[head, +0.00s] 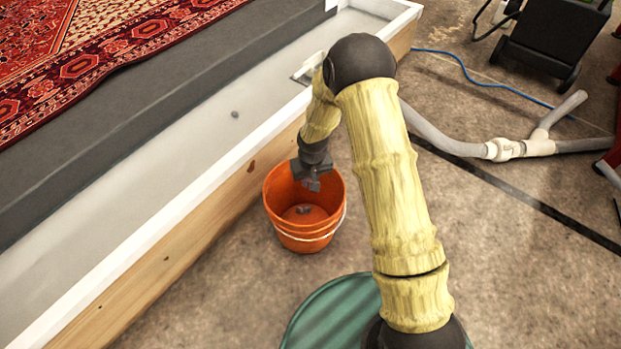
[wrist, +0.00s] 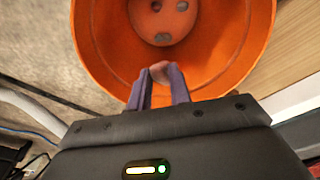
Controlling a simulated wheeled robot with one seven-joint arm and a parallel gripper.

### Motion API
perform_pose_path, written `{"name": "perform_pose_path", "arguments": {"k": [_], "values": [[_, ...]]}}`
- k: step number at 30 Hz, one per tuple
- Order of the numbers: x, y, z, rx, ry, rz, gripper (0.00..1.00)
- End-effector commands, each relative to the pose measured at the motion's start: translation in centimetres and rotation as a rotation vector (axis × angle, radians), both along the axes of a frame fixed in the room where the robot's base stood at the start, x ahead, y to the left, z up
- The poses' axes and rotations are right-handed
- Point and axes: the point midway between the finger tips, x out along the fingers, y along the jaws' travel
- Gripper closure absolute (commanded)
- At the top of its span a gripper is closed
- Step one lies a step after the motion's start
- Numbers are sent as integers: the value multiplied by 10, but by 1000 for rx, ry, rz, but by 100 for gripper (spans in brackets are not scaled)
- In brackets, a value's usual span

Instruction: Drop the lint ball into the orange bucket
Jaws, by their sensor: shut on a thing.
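The orange bucket (head: 278,215) stands on the floor beside the wooden side of the wash pit. In the wrist view the bucket (wrist: 112,50) opens right below my fingers. My gripper (head: 312,186) points down over the bucket's mouth. In the wrist view my gripper (wrist: 163,80) is shut on a small pinkish-grey lump, the lint ball (wrist: 160,70), between its fingertips. The lint ball cannot be made out in the head view. Several small grey lumps (wrist: 163,38) lie on the bucket's bottom.
Another small grey lump (head: 235,114) lies on the pale pit floor. The pit's white-topped wooden wall (head: 190,205) runs close along the bucket's left. A patterned red rug (head: 90,50) lies on a dark platform. Grey pipes (head: 505,149) and a blue cord cross the floor at right.

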Motion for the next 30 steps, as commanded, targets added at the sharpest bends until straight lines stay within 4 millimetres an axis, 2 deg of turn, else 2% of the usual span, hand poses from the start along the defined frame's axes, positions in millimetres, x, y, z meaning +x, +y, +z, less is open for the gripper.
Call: {"name": "perform_pose_path", "arguments": {"k": [1,3,14,15,18,19,30], "values": [[0,0,-10,0,0,-1,100],[0,0,-13,0,0,-1,100],[0,0,-15,0,0,-1,100],[0,0,-15,0,0,-1,78],[0,0,-15,0,0,-1,59],[0,0,-15,0,0,-1,55],[0,0,-10,0,-1,0,55]]}}
